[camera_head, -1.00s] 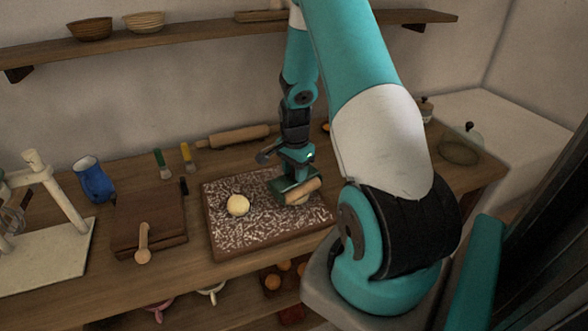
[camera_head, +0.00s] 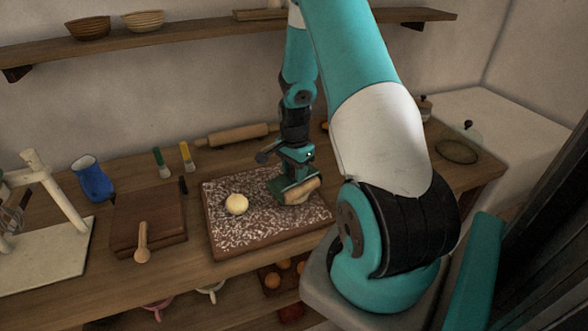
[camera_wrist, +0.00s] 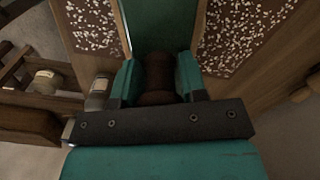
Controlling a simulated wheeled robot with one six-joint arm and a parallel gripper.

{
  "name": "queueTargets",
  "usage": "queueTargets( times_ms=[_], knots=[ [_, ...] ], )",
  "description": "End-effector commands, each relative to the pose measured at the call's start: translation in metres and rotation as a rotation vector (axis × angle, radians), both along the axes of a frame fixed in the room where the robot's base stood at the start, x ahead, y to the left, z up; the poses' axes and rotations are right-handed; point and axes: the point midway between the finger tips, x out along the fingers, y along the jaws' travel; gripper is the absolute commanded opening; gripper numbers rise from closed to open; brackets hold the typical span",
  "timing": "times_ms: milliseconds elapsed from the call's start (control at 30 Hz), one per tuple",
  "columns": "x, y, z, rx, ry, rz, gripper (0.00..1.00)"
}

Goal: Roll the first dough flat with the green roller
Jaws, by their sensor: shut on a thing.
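My gripper (camera_head: 294,168) is shut on the dark brown handle (camera_wrist: 158,78) of the green roller, low over the right half of the board. The roller's green body (camera_wrist: 150,25) shows ahead of the handle in the wrist view. Its pale wooden barrel (camera_head: 305,189) lies slantwise over the floured board (camera_head: 262,243). A bit of pale dough seems to show at the barrel's lower edge; most of it is hidden, and I cannot tell how flat it is. A round, unflattened dough ball (camera_head: 237,204) sits on the board's left half, apart from the roller.
A wooden rolling pin (camera_head: 236,134) lies behind the board. Left of it are two brushes (camera_head: 160,162), a blue jug (camera_head: 92,180) and a dark wooden block (camera_head: 140,212) with a wooden spoon (camera_head: 142,243). A glass dome (camera_head: 460,148) stands at the right.

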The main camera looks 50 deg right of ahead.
Motion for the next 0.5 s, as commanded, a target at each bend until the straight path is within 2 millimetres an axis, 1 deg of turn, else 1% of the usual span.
queueTargets(
  times_ms=[167, 500],
  knots=[
    [0.0, 0.0, 0.015, -0.001, -0.001, 0.0, 0.09],
    [0.0, 0.0, 0.051, -0.001, -0.002, 0.0, 0.09]
  ],
)
